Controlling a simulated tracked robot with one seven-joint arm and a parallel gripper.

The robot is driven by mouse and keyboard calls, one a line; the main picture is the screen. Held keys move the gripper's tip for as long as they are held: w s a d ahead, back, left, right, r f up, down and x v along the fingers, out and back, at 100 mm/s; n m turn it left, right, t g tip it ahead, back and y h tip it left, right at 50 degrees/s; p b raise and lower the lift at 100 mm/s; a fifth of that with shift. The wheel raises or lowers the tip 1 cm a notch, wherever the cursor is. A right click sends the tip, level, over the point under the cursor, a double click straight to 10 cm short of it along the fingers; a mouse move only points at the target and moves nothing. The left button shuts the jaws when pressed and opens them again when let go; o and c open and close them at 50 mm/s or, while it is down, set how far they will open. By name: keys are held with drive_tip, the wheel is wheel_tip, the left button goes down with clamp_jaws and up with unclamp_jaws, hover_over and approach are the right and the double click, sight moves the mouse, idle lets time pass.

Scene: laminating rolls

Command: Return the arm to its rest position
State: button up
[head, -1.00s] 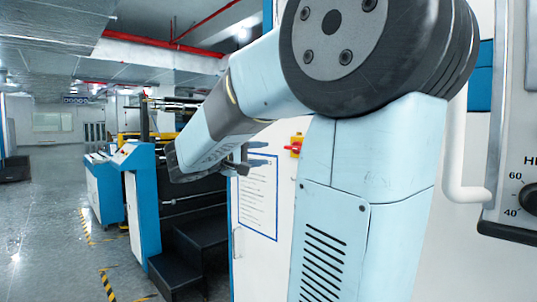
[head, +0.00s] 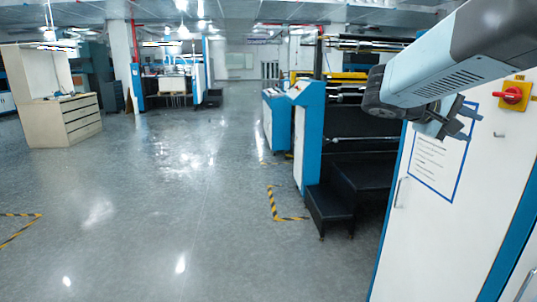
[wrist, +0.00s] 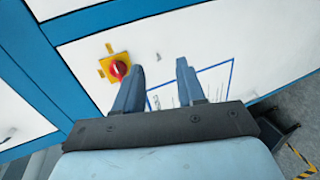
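My arm reaches in from the upper right of the head view. My gripper (head: 464,121) is at its end, in front of a white cabinet door (head: 455,220). In the wrist view my gripper (wrist: 160,66) shows two blue-grey fingers held apart with nothing between them. The cabinet front fills most of the space beyond the fingers. The gap between fingertips and cabinet is hard to judge.
A red rotary switch on a yellow plate (head: 512,95) and a blue-framed sheet (head: 432,165) are on the cabinet. Black steps (head: 330,205) and a blue-and-white machine (head: 310,135) stand to its left. The grey floor (head: 160,200) is open at left; drawers (head: 68,120) stand farther off.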

drive_tip(key=s+a+f+t+y, duration=0.2)
drive_tip(key=s+a+f+y, duration=0.3)
drive_tip(key=a, duration=0.4)
drive_tip(key=s+a+f+t+y, duration=0.2)
drive_tip(key=s+a+f+y, duration=0.3)
drive_tip(key=a+f+y, duration=0.2)
drive_tip(key=a+y, duration=0.2)
drive_tip(key=a, duration=0.1)
drive_tip(key=shift+s+a+f+m, duration=0.2)
drive_tip(key=shift+s+f+m, duration=0.1)
drive_tip(key=shift+f+m, duration=0.1)
